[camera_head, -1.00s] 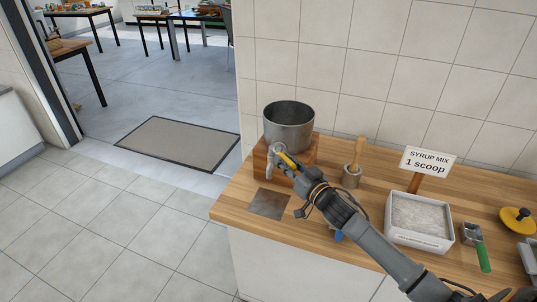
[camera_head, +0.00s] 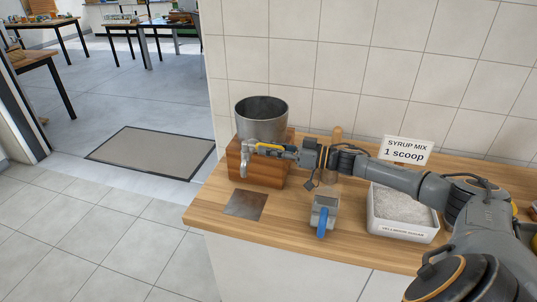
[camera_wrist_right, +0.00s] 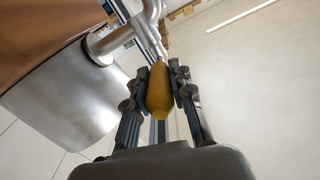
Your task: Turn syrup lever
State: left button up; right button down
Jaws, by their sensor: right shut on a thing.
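The metal syrup pot (camera_head: 262,122) stands on a wooden block (camera_head: 262,170) at the counter's left end. Its tap (camera_head: 243,162) points down at the front left of the block. My right gripper (camera_head: 286,152) is shut on the tap's yellow lever (camera_head: 268,147), reaching it from the right; the lever points right, roughly level. In the right wrist view the lever (camera_wrist_right: 160,95) sits between the two fingers (camera_wrist_right: 161,74), with the tap's metal body (camera_wrist_right: 143,28) just beyond. My left gripper is not in view.
A dark square plate (camera_head: 245,204) lies on the counter (camera_head: 288,222) below the tap. A metal scoop with a blue handle (camera_head: 323,214) lies right of it. A white tub (camera_head: 402,234) and a "SYRUP MIX 1 scoop" sign (camera_head: 406,151) stand farther right.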

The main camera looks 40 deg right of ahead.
dwell(0.5)
jog(key=c, duration=1.1)
grip_release()
jog(key=shift+c, duration=0.2)
jog(key=v, duration=1.2)
jog(key=shift+w+d, duration=0.15)
jog(key=shift+f, duration=0.1)
